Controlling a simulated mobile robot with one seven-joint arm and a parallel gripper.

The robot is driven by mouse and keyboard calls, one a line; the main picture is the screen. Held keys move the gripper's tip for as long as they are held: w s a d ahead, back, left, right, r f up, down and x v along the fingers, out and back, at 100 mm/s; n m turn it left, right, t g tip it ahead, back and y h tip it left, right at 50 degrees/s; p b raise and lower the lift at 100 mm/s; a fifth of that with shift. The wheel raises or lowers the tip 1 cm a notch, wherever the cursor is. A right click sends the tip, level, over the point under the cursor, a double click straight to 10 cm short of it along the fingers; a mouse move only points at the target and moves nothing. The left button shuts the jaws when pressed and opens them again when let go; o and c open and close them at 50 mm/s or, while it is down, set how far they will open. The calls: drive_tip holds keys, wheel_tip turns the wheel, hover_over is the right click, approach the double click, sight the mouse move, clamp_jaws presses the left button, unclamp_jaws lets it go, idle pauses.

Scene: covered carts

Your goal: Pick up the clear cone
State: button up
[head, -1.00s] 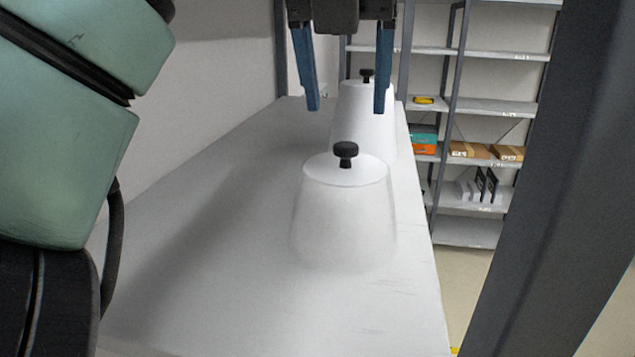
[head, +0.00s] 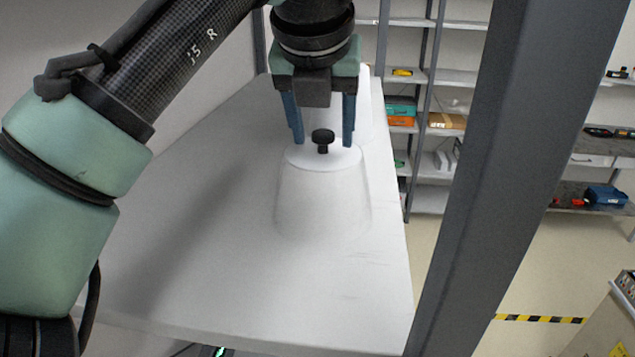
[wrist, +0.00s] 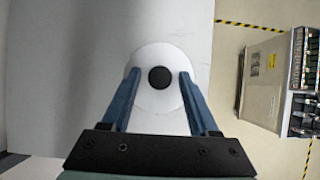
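The clear cone (head: 322,195) stands upright on the white table, see-through, with a pale flat top and a black knob (head: 323,138). In the wrist view, its round top (wrist: 157,108) and dark knob (wrist: 160,77) show between my fingers. My gripper (head: 323,142) is open, pointing down, with one blue finger on each side of the knob. In the wrist view, my gripper (wrist: 157,75) has a gap between each finger and the knob. A second cone (head: 365,100) stands behind, mostly hidden by my gripper.
The white table (head: 220,260) has free room left of and in front of the cone. A dark upright post (head: 500,150) stands to the right. Shelves (head: 430,75) with boxes stand behind. A beige cabinet (wrist: 265,85) is on the floor.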

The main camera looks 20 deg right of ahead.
drive_tip(key=shift+w, duration=0.1)
drive_tip(key=c, duration=0.5)
clamp_jaws()
drive_tip(key=shift+r, duration=0.1)
idle(0.5)
